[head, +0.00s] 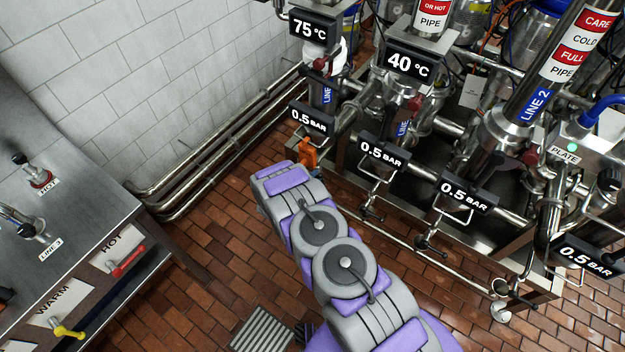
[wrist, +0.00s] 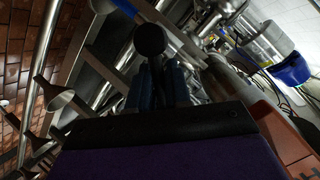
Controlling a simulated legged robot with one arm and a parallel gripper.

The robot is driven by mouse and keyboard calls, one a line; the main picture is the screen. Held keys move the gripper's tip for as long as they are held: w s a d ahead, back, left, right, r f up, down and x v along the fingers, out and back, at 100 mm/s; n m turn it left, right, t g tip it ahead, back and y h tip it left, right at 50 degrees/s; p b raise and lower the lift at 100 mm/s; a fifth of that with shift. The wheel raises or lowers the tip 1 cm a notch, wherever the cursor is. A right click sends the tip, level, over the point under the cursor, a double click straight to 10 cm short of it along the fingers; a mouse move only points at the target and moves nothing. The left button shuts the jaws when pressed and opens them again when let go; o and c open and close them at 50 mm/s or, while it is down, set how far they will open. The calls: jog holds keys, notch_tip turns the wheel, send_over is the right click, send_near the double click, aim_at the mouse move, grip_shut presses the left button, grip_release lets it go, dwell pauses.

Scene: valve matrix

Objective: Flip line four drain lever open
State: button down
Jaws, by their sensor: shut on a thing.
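In the wrist view my gripper (wrist: 157,86) shows as dark blue fingers closed together, with a round black knob (wrist: 150,40) at their tips. The knob looks like the end of a lever; the rest of that lever is hidden or too dark to make out. In the head view the end of my arm is low by the leftmost line, below its 0.5 bar display (head: 311,121). The fingers and the gripped lever cannot be made out clearly there. The blue line label (head: 327,95) on this leftmost pipe has an unreadable number.
Similar black-knobbed levers (head: 370,212) hang under the lines to the right. Steel pipes (head: 225,145) run along the tiled wall. A steel counter (head: 70,190) stands at the left. The brick floor (head: 190,240) between is open, with a drain grate (head: 262,330).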

jog(key=shift+w+d+r, duration=0.1)
jog(key=shift+d, duration=0.1)
jog(key=shift+a, duration=0.1)
jog(key=c, duration=1.5)
grip_release()
jog(key=o, duration=0.4)
jog(key=shift+c, duration=0.2)
jog(key=p+v, duration=0.1)
jog(key=v, duration=1.6)
jog(key=shift+p, duration=0.4)
jog(key=shift+a, duration=0.1)
